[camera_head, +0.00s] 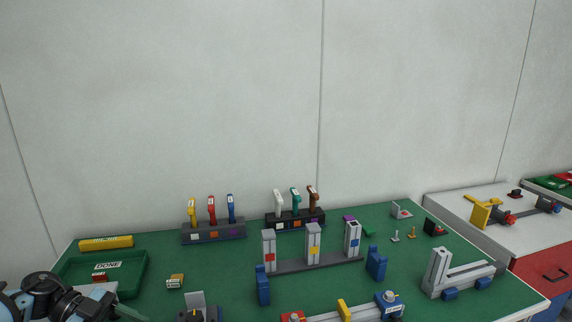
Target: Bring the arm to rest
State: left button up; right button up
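Part of my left arm, black and light blue, shows at the bottom left corner, beside the green tray (140,277). No gripper fingers can be made out there, and my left gripper is not in view. My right arm and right gripper are not in view. The green table (215,275) carries a grey fixture (320,265) with three upright posts bearing red, yellow and blue squares.
A tool rack (213,236) and a second rack (295,219) stand at the back. The tray holds a DONE label (107,266). A yellow block (106,243) lies behind it. A grey slotted fixture (458,277) stands right. A white-topped cabinet (470,218) adjoins.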

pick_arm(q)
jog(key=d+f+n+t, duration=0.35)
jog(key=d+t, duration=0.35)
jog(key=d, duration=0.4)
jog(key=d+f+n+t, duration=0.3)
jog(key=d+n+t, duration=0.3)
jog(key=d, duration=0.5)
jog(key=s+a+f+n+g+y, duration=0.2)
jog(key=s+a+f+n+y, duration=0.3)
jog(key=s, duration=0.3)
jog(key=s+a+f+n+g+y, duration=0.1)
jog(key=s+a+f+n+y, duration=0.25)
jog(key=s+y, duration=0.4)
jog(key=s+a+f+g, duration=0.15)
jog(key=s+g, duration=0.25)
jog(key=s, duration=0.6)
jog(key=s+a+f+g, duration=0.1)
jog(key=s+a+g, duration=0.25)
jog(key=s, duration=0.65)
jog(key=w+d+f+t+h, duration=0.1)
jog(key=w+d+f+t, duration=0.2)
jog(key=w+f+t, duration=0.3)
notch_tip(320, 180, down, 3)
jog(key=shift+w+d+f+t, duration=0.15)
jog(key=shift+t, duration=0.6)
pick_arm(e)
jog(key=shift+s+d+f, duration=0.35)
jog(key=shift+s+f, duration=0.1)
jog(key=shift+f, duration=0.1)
